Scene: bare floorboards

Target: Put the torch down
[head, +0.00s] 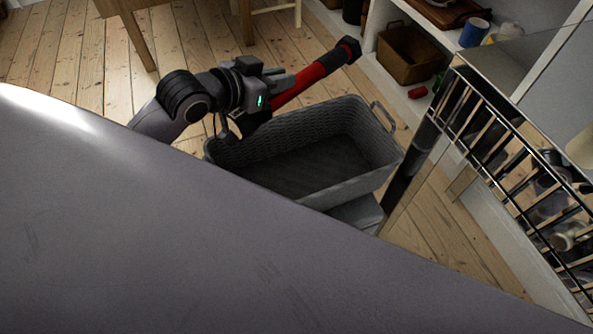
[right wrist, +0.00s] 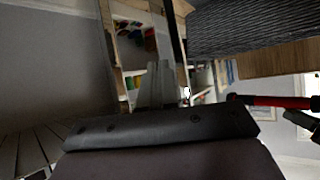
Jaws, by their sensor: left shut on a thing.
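The torch (head: 315,76) is red with a black head and points up to the right in the head view. My left gripper (head: 262,98) is shut on its lower end and holds it above the far left part of a grey woven basket (head: 386,165). The torch also shows as a red bar at the right edge of the right wrist view (right wrist: 275,101). My right gripper (right wrist: 157,85) shows in the right wrist view as a grey tapered shape, apart from the torch. Its finger gap is unclear. It is hidden in the head view.
The basket looks empty, with a handle at its far right. A white shelf at the upper right holds a brown basket (head: 408,54) and a blue mug (head: 474,32). A black rack (head: 510,150) stands at right.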

